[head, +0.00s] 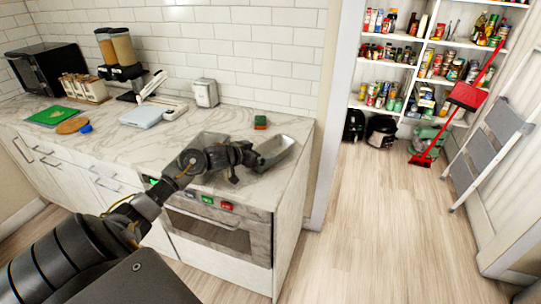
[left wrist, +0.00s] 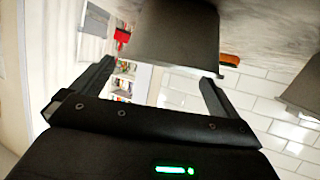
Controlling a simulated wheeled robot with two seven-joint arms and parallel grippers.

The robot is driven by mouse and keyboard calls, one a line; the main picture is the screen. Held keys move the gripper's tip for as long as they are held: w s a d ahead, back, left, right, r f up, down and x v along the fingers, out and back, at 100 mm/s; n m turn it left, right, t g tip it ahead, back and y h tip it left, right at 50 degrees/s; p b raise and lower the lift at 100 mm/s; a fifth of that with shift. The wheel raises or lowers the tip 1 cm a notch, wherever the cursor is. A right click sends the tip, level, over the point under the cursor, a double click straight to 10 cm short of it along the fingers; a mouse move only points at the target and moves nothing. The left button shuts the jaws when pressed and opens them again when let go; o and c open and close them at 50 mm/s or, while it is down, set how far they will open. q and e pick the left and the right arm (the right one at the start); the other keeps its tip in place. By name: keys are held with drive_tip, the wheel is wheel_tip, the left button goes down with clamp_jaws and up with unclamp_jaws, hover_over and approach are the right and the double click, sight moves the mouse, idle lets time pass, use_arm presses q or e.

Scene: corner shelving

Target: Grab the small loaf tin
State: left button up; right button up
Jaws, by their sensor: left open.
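A grey metal loaf tin (head: 277,150) stands on the counter near its right end. Another grey tin (head: 208,139) sits to its left, partly hidden behind my arm. I cannot tell their sizes apart surely. My left gripper (head: 247,166) is open and empty at the near left side of the right tin. In the left wrist view the gripper (left wrist: 156,71) has its fingers spread, with a grey tin (left wrist: 175,35) ahead between them. Contact cannot be made out. The other tin (left wrist: 302,92) shows at the right edge there. My right gripper is not in view.
A green and orange sponge-like block (head: 260,122) lies behind the tins. A white canister (head: 205,92) and a scale (head: 143,115) stand farther left on the marble counter (head: 110,140). An oven (head: 215,230) is below. The tiled wall (head: 250,60) bounds the back.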

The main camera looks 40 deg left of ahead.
sight(266, 150)
use_arm(q)
drive_tip(key=shift+a, duration=0.2)
drive_tip(key=shift+w, duration=0.25)
drive_tip(key=p+x, duration=0.1)
drive_tip(key=x, duration=0.2)
drive_tip(key=shift+w+f, duration=0.15)
drive_tip(key=shift+w, duration=0.2)
drive_tip(key=shift+w+a+f, duration=0.1)
drive_tip(key=shift+w+f, duration=0.1)
drive_tip(key=shift+w, duration=0.15)
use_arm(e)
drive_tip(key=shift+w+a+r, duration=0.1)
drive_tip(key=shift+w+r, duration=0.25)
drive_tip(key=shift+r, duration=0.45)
use_arm(q)
drive_tip(key=c, duration=1.1)
